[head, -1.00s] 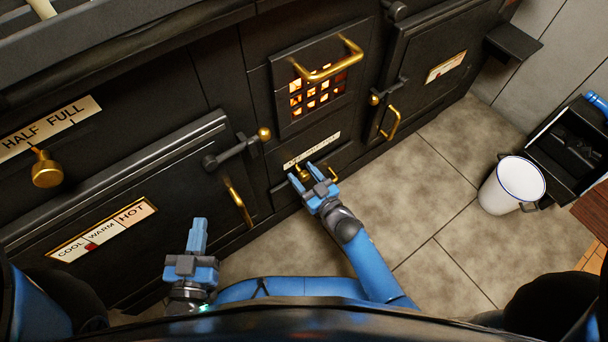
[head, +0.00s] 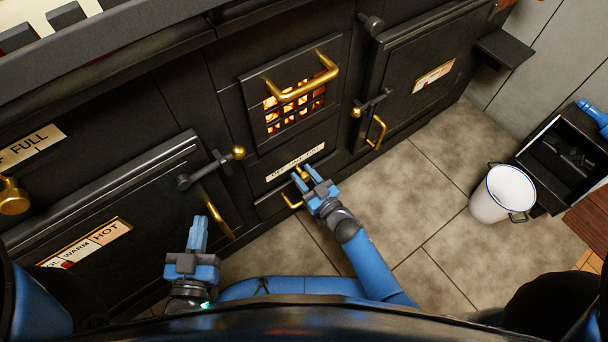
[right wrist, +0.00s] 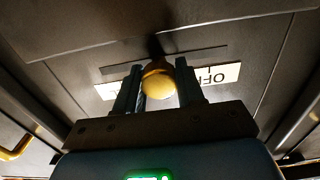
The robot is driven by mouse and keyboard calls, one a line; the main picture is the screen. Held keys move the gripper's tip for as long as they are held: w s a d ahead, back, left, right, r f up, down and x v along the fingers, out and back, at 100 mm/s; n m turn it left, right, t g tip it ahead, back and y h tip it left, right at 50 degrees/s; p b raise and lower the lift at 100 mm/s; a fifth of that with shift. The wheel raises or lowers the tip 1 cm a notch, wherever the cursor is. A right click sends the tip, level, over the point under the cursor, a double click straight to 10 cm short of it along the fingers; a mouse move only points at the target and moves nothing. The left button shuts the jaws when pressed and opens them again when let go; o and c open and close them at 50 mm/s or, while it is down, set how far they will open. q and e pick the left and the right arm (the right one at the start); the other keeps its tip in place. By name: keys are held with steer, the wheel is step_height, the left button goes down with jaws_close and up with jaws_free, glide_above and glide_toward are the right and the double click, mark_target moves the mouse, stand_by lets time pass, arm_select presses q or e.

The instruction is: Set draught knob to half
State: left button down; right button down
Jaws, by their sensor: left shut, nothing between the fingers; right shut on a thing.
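A small brass knob (head: 303,173) sits low on the black stove, just below a pale label plate (head: 295,161) under the glowing grate. My right gripper (head: 305,177) is shut on this knob. In the right wrist view the knob (right wrist: 159,86) is between the two fingers, and the plate (right wrist: 218,75) behind it reads OFF upside down; the fingers and knob hide its middle. My left gripper (head: 197,219) is shut and empty in front of the left oven door. Another brass knob (head: 13,198) is at the left edge, below a plate (head: 30,148) reading FULL.
The grate (head: 295,107) glows orange behind a brass handle (head: 302,85). The left oven door has a latch (head: 211,170) and a COOL/WARM/HOT strip (head: 88,242). A white bucket (head: 503,194) stands at right near a black box (head: 562,160). The tiled floor (head: 395,195) between is clear.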

steer(key=shift+d, duration=0.1)
steer(key=c, duration=0.7)
jaws_free()
steer(key=shift+p+v, duration=2.1)
steer(key=shift+v, duration=3.3)
steer(key=shift+s, duration=0.15)
